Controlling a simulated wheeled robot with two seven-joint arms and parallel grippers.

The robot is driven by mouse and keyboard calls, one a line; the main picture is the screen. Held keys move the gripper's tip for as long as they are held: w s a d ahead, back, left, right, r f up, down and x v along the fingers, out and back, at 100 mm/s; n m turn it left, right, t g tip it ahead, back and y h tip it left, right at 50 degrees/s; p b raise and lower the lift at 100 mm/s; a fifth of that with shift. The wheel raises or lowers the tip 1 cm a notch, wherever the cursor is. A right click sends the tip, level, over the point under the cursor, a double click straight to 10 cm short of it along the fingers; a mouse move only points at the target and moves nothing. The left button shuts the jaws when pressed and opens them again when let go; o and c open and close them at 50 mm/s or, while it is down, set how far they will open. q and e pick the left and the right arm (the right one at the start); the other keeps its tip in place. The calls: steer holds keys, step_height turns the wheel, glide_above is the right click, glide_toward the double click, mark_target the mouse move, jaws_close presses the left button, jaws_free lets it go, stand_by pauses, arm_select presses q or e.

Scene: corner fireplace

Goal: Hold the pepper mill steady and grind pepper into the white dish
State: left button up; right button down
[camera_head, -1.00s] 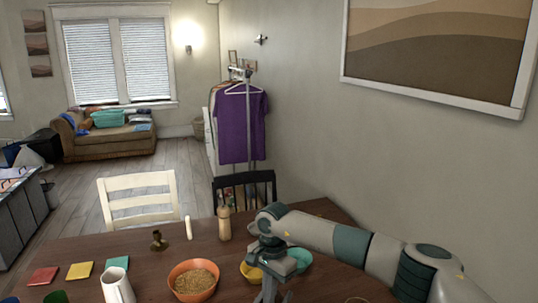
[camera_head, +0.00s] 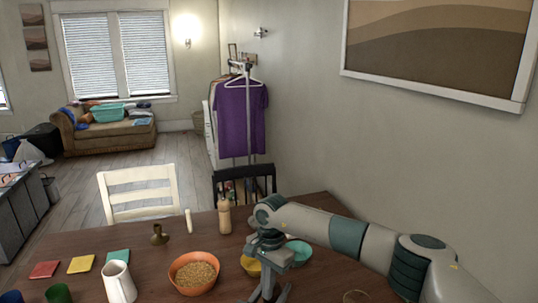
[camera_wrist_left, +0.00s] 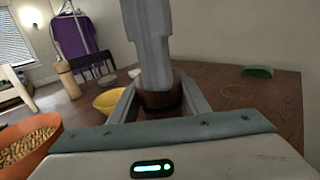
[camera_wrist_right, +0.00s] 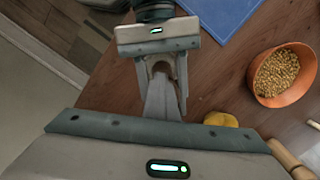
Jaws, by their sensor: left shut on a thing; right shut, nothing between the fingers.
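My left gripper (camera_wrist_left: 159,108) is shut on a dark brown cylinder (camera_wrist_left: 160,97), which looks like the pepper mill, and holds it upright. My right gripper (camera_wrist_right: 162,85) is shut and empty. Its grey fingers come down at the top of the brown cylinder in the left wrist view (camera_wrist_left: 157,70); whether they touch it, I cannot tell. A small whitish thing (camera_wrist_left: 135,73) behind my fingers may be the white dish, mostly hidden.
A light wooden mill-shaped piece (camera_head: 225,217), a brass holder (camera_head: 158,236), a white jug (camera_head: 117,284) and coloured squares (camera_head: 81,264) are on the table.

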arm_select(q)
steer(key=shift+s+d+f, duration=0.15)
steer(key=shift+s+d, duration=0.05)
steer(key=shift+d, duration=0.15)
arm_select(e)
steer(key=shift+w, duration=0.35)
steer(key=shift+w+a, duration=0.15)
steer(key=shift+a, duration=0.15)
steer(key=shift+w+a, duration=0.15)
steer(key=shift+a, duration=0.05)
arm_select(q)
steer(key=shift+w+a+f, duration=0.1)
steer(key=shift+a, duration=0.1)
arm_select(e)
steer(key=shift+w+a, duration=0.35)
steer(key=shift+w, duration=0.1)
steer(key=shift+s+a, duration=0.2)
steer(key=shift+a, duration=0.2)
steer(key=shift+r, duration=0.1)
steer(key=shift+w+d+r, duration=0.1)
steer(key=shift+r, duration=1.35)
steer(key=shift+w+r, duration=0.1)
steer(key=shift+r, duration=1.35)
